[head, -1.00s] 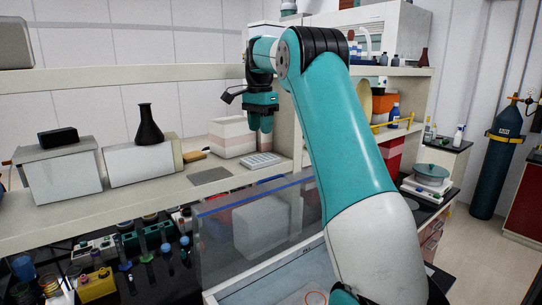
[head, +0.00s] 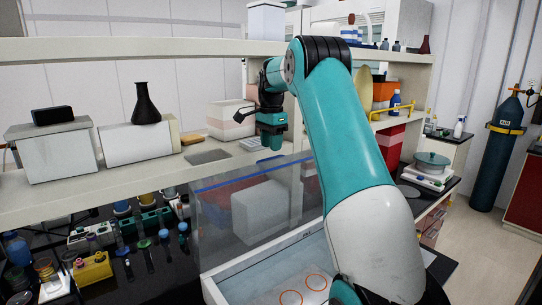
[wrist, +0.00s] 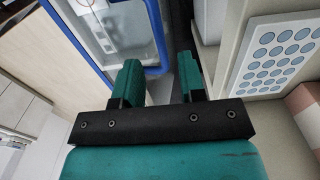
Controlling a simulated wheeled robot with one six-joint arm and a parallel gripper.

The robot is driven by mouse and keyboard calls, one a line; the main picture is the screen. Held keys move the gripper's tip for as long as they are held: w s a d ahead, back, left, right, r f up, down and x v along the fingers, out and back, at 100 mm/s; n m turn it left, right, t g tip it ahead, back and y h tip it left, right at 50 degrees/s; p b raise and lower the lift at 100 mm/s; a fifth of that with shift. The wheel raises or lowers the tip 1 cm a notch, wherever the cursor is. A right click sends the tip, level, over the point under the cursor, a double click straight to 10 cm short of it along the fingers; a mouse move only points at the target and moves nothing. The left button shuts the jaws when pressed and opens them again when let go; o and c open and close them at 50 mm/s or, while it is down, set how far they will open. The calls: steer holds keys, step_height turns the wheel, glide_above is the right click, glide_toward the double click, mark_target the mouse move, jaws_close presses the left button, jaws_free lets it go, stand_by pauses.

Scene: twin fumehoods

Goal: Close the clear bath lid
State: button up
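The clear bath lid (head: 225,228) stands raised, roughly upright, along the back of the white bath (head: 213,290) in the head view. Its top edge is a blue strip (head: 250,176). My gripper (head: 270,148) points down above and behind that strip, near the shelf front. In the wrist view my gripper (wrist: 160,86) is open, with an empty gap between its green fingers. The blue lid edging (wrist: 163,45) lies ahead of the fingers there; whether they touch it I cannot tell. My arm hides the right part of the bath and lid.
The shelf (head: 95,205) behind the lid holds a dark flask (head: 145,108), boxes and a tray with round wells (wrist: 280,55) close beside my gripper. Coloured bottles and a yellow block (head: 92,268) stand on the black bench left of the bath.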

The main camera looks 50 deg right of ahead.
steer(key=shift+f+p, duration=0.35)
steer(key=shift+f, duration=1.5)
jaws_close()
